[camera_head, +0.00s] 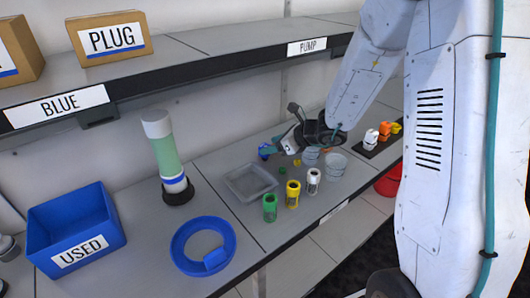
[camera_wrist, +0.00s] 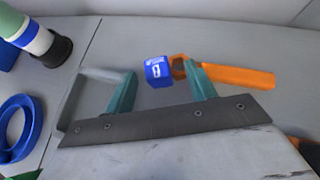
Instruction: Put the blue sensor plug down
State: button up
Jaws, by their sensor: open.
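The blue sensor plug (camera_wrist: 158,71) is a small blue block with a white mark on its face. In the wrist view it lies between the tips of my gripper's teal fingers (camera_wrist: 160,69), with gaps on both sides. My gripper is open. In the head view the blue sensor plug (camera_head: 265,151) shows at the back of the bench, close beside my gripper (camera_head: 276,144). It appears to rest on the grey bench top; its underside is not clear.
An orange piece (camera_wrist: 240,76) lies right of the plug, partly behind the right finger. A grey tray (camera_head: 231,180) stands left-front, with green, yellow and white cylinders (camera_head: 292,194) in front. Two clear cups (camera_head: 335,165) stand right. A blue USED bin (camera_head: 38,228) is far left.

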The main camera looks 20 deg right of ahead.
aim_at(265, 146)
jog(key=x, duration=0.3)
jog(key=shift+a+f, duration=0.2)
jog(key=shift+a, duration=0.1)
jog(key=c, duration=1.2)
